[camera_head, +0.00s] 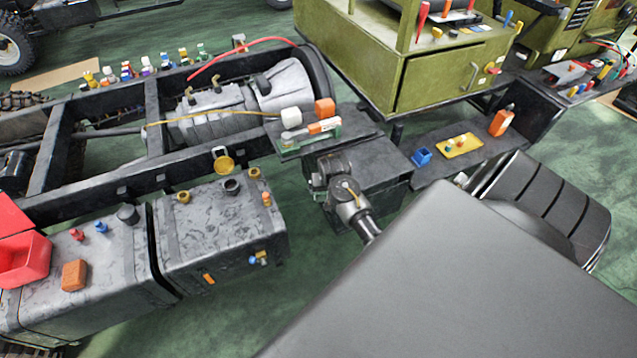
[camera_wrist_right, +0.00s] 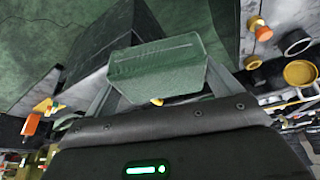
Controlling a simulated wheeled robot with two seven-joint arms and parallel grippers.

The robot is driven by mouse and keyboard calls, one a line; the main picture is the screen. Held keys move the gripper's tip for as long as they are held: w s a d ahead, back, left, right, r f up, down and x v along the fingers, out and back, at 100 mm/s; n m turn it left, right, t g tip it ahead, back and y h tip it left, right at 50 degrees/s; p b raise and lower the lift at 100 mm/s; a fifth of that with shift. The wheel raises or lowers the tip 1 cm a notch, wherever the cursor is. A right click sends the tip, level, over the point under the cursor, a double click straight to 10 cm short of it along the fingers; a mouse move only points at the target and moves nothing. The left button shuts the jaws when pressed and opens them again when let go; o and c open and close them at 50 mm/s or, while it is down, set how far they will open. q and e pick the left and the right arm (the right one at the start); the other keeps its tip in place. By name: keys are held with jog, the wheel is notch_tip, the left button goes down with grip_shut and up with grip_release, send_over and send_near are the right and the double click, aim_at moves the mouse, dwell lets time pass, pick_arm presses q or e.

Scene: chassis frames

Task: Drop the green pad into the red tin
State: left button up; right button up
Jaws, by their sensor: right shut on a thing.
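The green pad (camera_wrist_right: 155,72) is a dull green block in the right wrist view. My right gripper (camera_wrist_right: 158,88) is shut on it, with one finger on each side. The pad is held in front of the wrist, and I cannot make it out in the head view. The red tin (camera_head: 24,262) is an open red box at the far left edge of the head view, partly cut off by the frame. It sits at the left end of a grey tank. A second red surface shows just behind it. My left gripper is in neither view.
An orange block (camera_head: 74,275) lies beside the tin on the grey tank (camera_head: 118,262). Small fittings and a yellow cap (camera_head: 222,163) stand on and behind the neighbouring tank. A black truck frame runs behind. A large dark surface covers the lower right of the head view.

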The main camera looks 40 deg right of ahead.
jog(key=s+a+r+n+y+b, duration=0.1)
jog(key=s+a+r+n, duration=0.1)
jog(key=a, duration=0.6)
jog(key=s+a+r+n+b, duration=0.2)
jog(key=s+a+r+n, duration=0.1)
jog(key=s+a, duration=0.3)
jog(key=s+a+r+n+y+b, duration=0.1)
jog(key=s+a+r, duration=0.3)
jog(key=a, duration=0.6)
jog(key=shift+s+a+r+n+t+y+b, duration=0.3)
jog(key=shift+s+n+t+b, duration=0.2)
jog(key=shift+n, duration=0.3)
